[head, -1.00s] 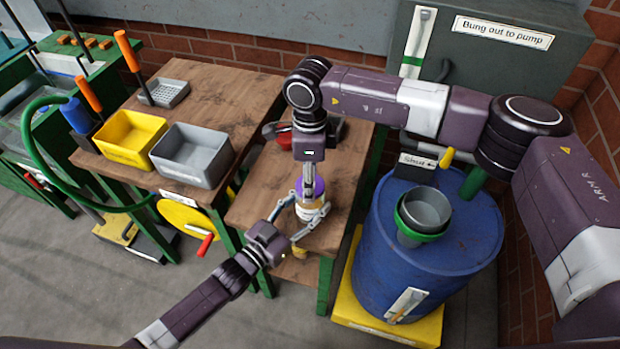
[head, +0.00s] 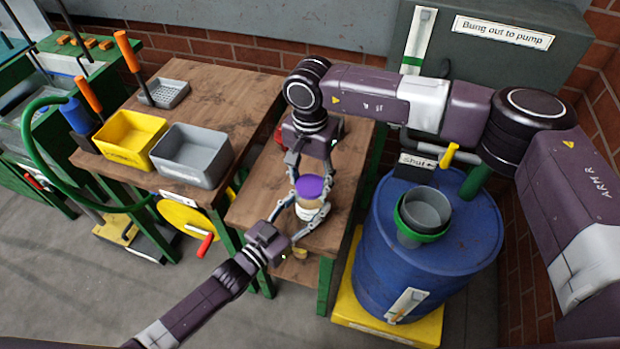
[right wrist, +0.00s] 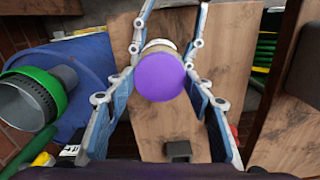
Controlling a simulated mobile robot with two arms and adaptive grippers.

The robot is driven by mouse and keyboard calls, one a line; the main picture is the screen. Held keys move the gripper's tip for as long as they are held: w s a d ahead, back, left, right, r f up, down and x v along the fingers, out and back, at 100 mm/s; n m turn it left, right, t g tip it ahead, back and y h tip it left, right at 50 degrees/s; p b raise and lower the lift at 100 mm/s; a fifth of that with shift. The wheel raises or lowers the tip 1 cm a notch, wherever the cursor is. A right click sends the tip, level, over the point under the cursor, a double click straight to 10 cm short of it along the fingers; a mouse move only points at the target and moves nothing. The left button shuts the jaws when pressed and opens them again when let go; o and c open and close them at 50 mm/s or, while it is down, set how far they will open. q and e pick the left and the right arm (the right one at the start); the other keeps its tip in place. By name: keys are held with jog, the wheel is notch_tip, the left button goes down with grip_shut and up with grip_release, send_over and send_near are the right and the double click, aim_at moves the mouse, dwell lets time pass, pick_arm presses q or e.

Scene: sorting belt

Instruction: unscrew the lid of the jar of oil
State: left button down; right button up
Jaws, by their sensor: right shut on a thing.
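The jar of oil (head: 310,212) stands upright at the front of the right wooden table, its pale body partly hidden by fingers. Its purple lid (head: 313,187) sits on top and also shows in the right wrist view (right wrist: 160,78). My right gripper (head: 310,186) comes from behind and above, its two fingers shut on the lid from either side. Those fingers flank the lid in the right wrist view. My left gripper (head: 305,218) comes in low from the front left, its fingers around the jar body and seemingly shut on it.
A blue drum (head: 385,265) with a grey cup (head: 427,208) stands right of the table. The left table carries a yellow bin (head: 128,137) and a grey bin (head: 192,154). Bare tabletop (head: 262,190) lies left of the jar.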

aim_at(310, 184)
jog(key=shift+r, duration=0.2)
dwell(0.3)
jog(key=shift+r, duration=0.95)
jog(key=shift+r, duration=0.1)
jog(key=shift+r, duration=1.9)
pick_arm(q)
jog(key=c, duration=0.8)
grip_release()
